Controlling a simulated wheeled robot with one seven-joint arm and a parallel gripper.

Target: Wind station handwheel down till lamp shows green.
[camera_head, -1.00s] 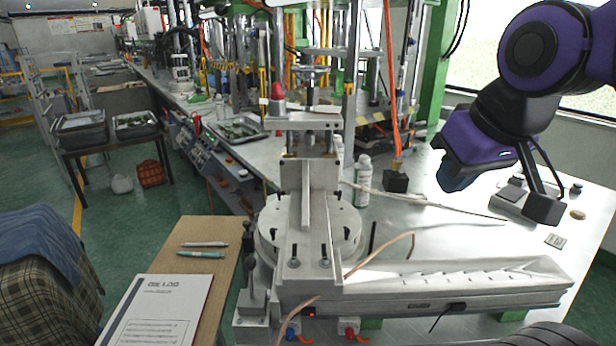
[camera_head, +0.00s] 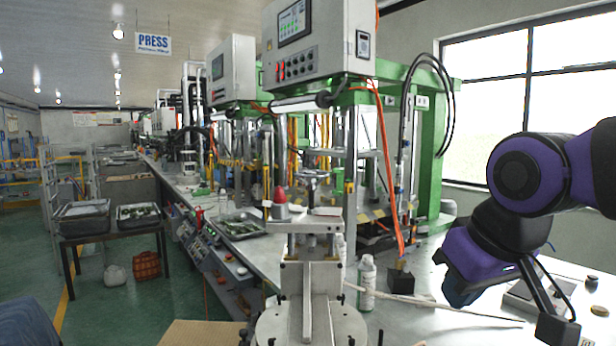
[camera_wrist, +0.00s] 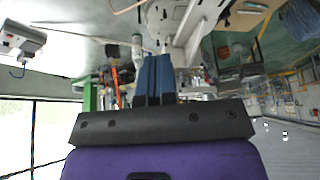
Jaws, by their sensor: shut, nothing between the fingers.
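The handwheel (camera_head: 312,175) is a small grey wheel on top of the upright screw of the station (camera_head: 305,222) in the middle of the head view. A red dome lamp (camera_head: 280,195) stands just left of it; I see no green on it. My gripper (camera_head: 459,293) hangs at the right of the head view, well apart from the handwheel and pointing down and left. In the wrist view its blue fingers (camera_wrist: 155,78) are together with nothing between them. The wrist view appears upside down, and I cannot make out the handwheel there.
A white bottle (camera_head: 366,285) and a black block (camera_head: 400,281) stand on the steel bench between the station and my gripper. An orange hose hangs behind them. A control box (camera_head: 318,40) is above the station. A tray (camera_head: 238,226) lies to the left.

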